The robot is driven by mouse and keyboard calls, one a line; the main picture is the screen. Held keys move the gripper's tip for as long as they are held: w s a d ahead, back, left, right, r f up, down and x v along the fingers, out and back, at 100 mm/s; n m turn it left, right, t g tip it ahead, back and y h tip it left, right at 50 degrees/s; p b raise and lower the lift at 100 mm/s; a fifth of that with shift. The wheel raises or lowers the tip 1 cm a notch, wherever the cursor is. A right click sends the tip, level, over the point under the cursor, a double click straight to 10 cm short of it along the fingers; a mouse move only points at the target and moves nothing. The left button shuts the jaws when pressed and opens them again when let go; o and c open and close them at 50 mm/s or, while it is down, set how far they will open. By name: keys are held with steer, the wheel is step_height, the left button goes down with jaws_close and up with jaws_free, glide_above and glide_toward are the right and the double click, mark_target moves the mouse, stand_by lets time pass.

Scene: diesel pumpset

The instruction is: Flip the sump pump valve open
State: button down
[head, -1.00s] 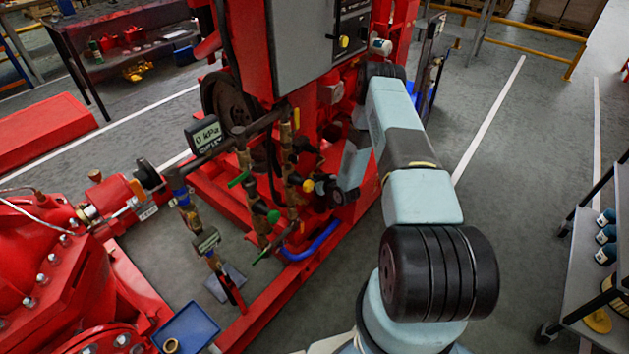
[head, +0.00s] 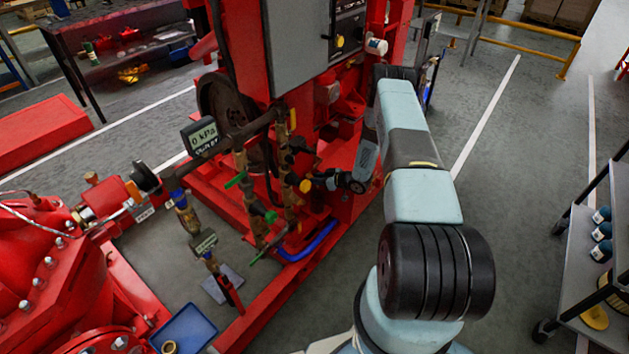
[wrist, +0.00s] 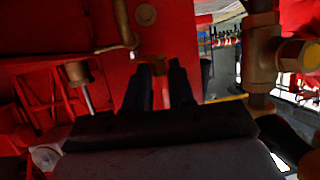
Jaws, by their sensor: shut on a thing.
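My gripper (wrist: 159,92) is shut on a narrow red-brown piece (wrist: 158,68), which shows between its two dark fingers in the wrist view. I cannot tell whether this piece is the sump pump valve's handle. In the head view my gripper (head: 318,182) reaches left from my wrist to the brass pipework, close beside a round yellow knob (head: 305,186). Its fingertips are small and dark there.
A brass fitting with a yellow end (wrist: 300,55) stands close right of the fingers in the wrist view. The red pump frame (head: 262,315) and a blue tray (head: 188,328) lie below. A gauge reading 0 kPa (head: 203,136) is at left.

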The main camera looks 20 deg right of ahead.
steer(key=shift+w+d+r+n+g+y, duration=0.1)
steer(key=shift+w+d+n+g+y, duration=0.2)
steer(key=shift+n+g+y, duration=0.35)
steer(key=shift+w+d+n+g+y, duration=0.15)
steer(key=shift+d+n+g+y, duration=0.3)
steer(key=shift+n+g, duration=0.3)
steer(key=c, duration=1.1)
jaws_free()
steer(key=v, duration=1.3)
steer(key=shift+s+d, duration=0.2)
steer(key=shift+d, duration=0.15)
